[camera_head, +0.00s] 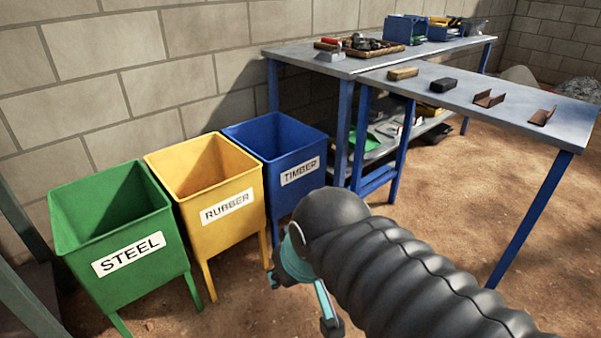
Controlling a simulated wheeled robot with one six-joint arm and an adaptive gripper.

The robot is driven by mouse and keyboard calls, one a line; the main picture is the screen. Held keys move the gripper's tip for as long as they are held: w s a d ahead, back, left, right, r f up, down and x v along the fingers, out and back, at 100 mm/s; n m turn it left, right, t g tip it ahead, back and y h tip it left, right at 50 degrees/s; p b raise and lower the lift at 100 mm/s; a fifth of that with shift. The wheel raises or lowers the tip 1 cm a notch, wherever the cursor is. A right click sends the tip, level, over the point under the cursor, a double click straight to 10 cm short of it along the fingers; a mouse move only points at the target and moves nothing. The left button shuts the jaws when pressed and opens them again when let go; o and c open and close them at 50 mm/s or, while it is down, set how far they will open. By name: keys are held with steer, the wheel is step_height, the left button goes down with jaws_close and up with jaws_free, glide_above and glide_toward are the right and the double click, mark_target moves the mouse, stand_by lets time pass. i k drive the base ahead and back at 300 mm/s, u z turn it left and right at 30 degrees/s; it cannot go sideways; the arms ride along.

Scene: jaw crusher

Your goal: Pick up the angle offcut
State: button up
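A rust-brown piece that looks like an L-shaped angle offcut (543,116) lies near the right end of the grey table top (440,84). A similar rust-brown piece with two raised sides, like a channel (489,98), lies to its left. My gripper (329,318) hangs low at the bottom centre, in front of the bins and well away from the table. My arm hides most of it, so its opening does not show clearly. I see nothing held in it.
Farther left on the table lie a dark block (444,85) and a tan block (403,73). Green STEEL (128,282), yellow RUBBER (225,230) and blue TIMBER (290,195) bins stand along the wall. A rear bench (300,52) carries trays and tools. Bare ground lies right of my arm.

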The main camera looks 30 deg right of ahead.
mark_target(541, 118)
steer(key=z, duration=0.4)
steer(key=i, duration=1.3)
steer(key=z, duration=2.7)
